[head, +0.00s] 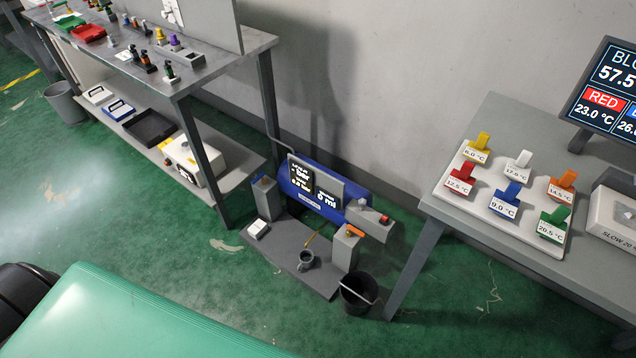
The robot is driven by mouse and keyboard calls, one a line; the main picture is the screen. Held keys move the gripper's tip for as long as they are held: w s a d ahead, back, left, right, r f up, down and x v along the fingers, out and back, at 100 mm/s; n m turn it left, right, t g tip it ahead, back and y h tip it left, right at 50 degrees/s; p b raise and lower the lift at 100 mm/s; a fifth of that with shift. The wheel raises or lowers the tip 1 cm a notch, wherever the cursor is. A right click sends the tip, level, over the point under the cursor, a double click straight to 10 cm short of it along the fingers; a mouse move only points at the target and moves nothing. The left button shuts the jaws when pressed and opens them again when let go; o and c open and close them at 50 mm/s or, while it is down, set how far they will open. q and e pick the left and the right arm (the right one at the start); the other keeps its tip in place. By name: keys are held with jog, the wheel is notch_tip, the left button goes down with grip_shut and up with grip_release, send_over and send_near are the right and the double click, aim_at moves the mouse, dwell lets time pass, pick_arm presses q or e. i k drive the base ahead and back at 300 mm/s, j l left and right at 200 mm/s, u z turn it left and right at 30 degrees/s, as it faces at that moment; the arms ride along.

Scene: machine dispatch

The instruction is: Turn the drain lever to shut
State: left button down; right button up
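A blue machine (298,181) with dark display panels stands on a low grey base (283,250) on the floor between the two tables. An orange lever (355,230) lies across the top of a grey post (344,250) at the machine's front right, just above a black bucket (352,303). It looks like the drain lever, but its label is not readable. Its open or shut setting cannot be told. A second grey post (267,200) stands at the left with a small coloured top. Neither of my grippers is in view.
A grey mug (306,261) stands on the base below a brass-coloured spout. A grey box with a red button (384,218) is at the machine's right. A workbench (190,80) stands left, a table with coloured tags (500,200) right.

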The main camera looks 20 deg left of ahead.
aim_at(359, 233)
jog(key=k+j, duration=0.1)
jog(key=j, duration=0.65)
jog(key=k+j, duration=0.15)
jog(key=j, duration=0.25)
jog(key=k+j, duration=0.1)
jog(key=j, duration=0.25)
jog(key=i+j+z, duration=0.05)
